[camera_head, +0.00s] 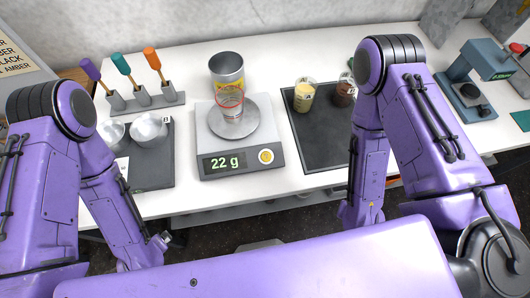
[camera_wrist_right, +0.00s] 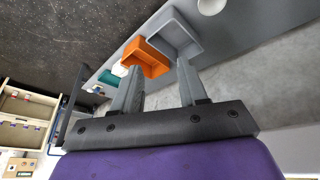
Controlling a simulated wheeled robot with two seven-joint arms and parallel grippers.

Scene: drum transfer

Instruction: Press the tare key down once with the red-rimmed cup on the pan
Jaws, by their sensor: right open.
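The scale (camera_head: 240,145) stands in the middle of the white table, and its display (camera_head: 224,163) reads "22 g". The tare key appears to be the round yellow key (camera_head: 266,156) right of the display; nothing touches it. The clear red-rimmed cup (camera_head: 231,108) stands upright on the round pan (camera_head: 249,128). My left gripper (camera_head: 161,243) is low at the left, in front of the table edge and away from the scale; its jaws are too small to read. My right gripper (camera_wrist_right: 158,76) is open and empty in the right wrist view; my arm hides it in the head view.
Left are a rack with colored-handled tools (camera_head: 145,101) and a dark tray with metal bowls (camera_head: 152,165). Right is a dark mat (camera_head: 318,140) with jars (camera_head: 304,92). Orange and grey bins (camera_wrist_right: 147,57) show in the wrist view.

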